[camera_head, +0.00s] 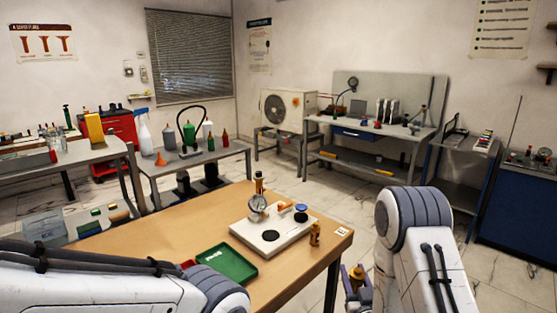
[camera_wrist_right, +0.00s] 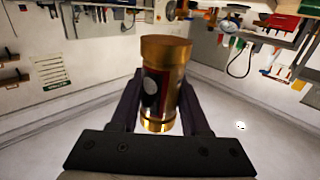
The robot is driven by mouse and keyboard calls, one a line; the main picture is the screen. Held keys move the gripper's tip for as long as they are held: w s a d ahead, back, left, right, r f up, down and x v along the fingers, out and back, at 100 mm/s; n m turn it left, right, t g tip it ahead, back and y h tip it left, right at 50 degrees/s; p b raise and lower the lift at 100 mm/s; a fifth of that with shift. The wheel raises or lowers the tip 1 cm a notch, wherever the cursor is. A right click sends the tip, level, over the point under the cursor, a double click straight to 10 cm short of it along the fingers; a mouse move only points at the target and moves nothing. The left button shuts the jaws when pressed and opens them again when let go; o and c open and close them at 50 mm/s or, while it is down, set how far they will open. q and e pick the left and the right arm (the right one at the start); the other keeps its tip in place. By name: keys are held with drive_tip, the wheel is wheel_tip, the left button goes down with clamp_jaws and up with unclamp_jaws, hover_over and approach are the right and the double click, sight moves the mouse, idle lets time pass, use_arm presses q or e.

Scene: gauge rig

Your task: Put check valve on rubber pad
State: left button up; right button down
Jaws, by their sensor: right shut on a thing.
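My right gripper (camera_head: 356,284) is low beside the right edge of the wooden table, below the tabletop in the picture. In the right wrist view it is shut on a brass cylinder with a dark label band (camera_wrist_right: 163,85), which looks like the check valve. The brass piece stands upright between the fingers (camera_wrist_right: 160,115). A white board (camera_head: 262,247) on the table bears dark round pads, one near its front (camera_head: 270,236) and one toward its right (camera_head: 301,218); I cannot tell which is the rubber pad. My left arm enters at lower left; its gripper is not visible.
A round gauge (camera_head: 257,204) stands at the back of the white board, with an orange item (camera_head: 285,206) nearby. A small brass fitting (camera_head: 315,233) stands right of the board. A green tray (camera_head: 226,264) lies in front. The table's left part (camera_head: 165,225) is bare.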

wheel_tip(320, 180, up, 7)
drive_tip(key=p, duration=0.5)
use_arm(q)
wheel_tip(320, 180, up, 7)
drive_tip(key=shift+o, duration=0.6)
drive_tip(key=w+d+f+m+t+h, duration=0.15)
drive_tip(key=w+t, duration=0.25)
drive_tip(key=w, duration=0.9)
drive_tip(key=w+d+f+m+t+h, duration=0.1)
drive_tip(key=w+f+m+t+h, duration=0.15)
drive_tip(key=w, duration=1.05)
drive_tip(key=w+d+f+m+h, duration=0.2)
drive_tip(key=d+f+m+h, duration=0.15)
drive_tip(key=h, duration=0.25)
drive_tip(key=s+a+m+g+h, duration=0.2)
drive_tip(key=s+g+h, duration=0.2)
drive_tip(key=s+h, duration=0.35)
drive_tip(key=w+d, duration=0.1)
drive_tip(key=d, duration=1)
drive_tip(key=shift+w+d+r+y, duration=0.2)
drive_tip(key=shift+d+r+y, duration=0.05)
drive_tip(key=shift+d+y, duration=0.15)
use_arm(e)
drive_tip(key=s+a+f+n+g+y, duration=0.4)
drive_tip(key=s+a+n+y, duration=0.4)
drive_tip(key=a+y, duration=0.3)
drive_tip(key=shift+s+a+f+y, duration=0.35)
drive_tip(key=shift+s+a, duration=0.5)
drive_tip(key=shift+a, duration=0.4)
